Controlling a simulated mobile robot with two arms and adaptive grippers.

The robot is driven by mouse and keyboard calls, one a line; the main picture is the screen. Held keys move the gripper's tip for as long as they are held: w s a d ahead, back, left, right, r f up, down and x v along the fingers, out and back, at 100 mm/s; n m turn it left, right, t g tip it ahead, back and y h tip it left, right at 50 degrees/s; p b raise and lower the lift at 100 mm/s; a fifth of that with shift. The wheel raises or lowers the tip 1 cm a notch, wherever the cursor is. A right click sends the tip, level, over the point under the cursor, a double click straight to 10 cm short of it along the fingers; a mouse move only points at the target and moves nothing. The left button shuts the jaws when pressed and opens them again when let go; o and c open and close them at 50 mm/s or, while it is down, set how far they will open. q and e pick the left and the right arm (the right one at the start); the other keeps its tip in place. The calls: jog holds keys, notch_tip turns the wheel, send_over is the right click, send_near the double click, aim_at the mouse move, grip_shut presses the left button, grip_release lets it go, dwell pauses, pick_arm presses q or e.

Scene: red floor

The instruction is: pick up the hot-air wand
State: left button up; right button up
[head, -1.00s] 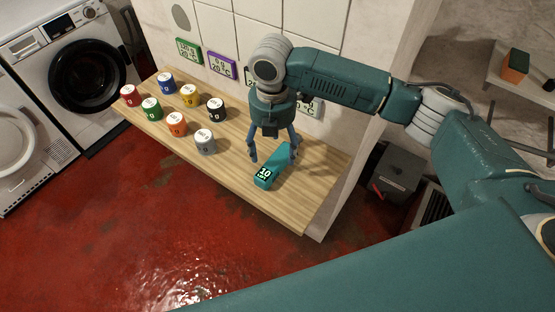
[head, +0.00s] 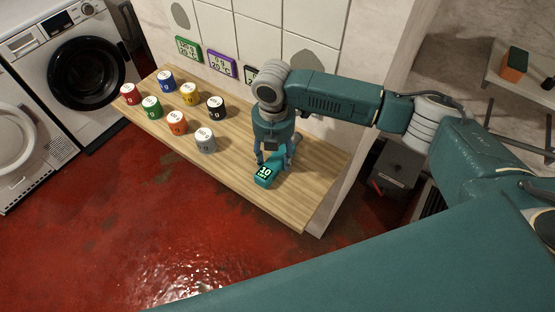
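The hot-air wand (head: 264,177) is a teal tool with a lit display reading 10. It lies on the wooden shelf, towards its right end. My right gripper (head: 275,160) points down over the wand, with its fingers apart on either side of the body. The gripper hides the far part of the wand. I see no clear sign that the fingers press on it. My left gripper is not in view.
Several coloured canisters stand on the wooden shelf (head: 310,195), the grey one (head: 205,142) nearest the wand. Small display panels, including a purple one (head: 222,65), hang on the tiled wall behind. Bare shelf lies to the right.

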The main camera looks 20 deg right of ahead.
aim_at(274, 155)
jog(key=shift+r, duration=0.45)
pick_arm(q)
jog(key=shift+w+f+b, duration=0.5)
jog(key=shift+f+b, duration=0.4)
jog(key=shift+b, duration=0.1)
pick_arm(e)
notch_tip(274, 155, up, 19)
jog(key=shift+r, duration=0.1)
pick_arm(q)
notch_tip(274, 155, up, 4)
jog(key=p, duration=0.4)
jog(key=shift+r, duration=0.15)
pick_arm(e)
jog(key=w+r, duration=0.1)
jog(key=w+d, duration=0.1)
jog(key=shift+w+r, duration=0.35)
jog(key=shift+r, duration=0.05)
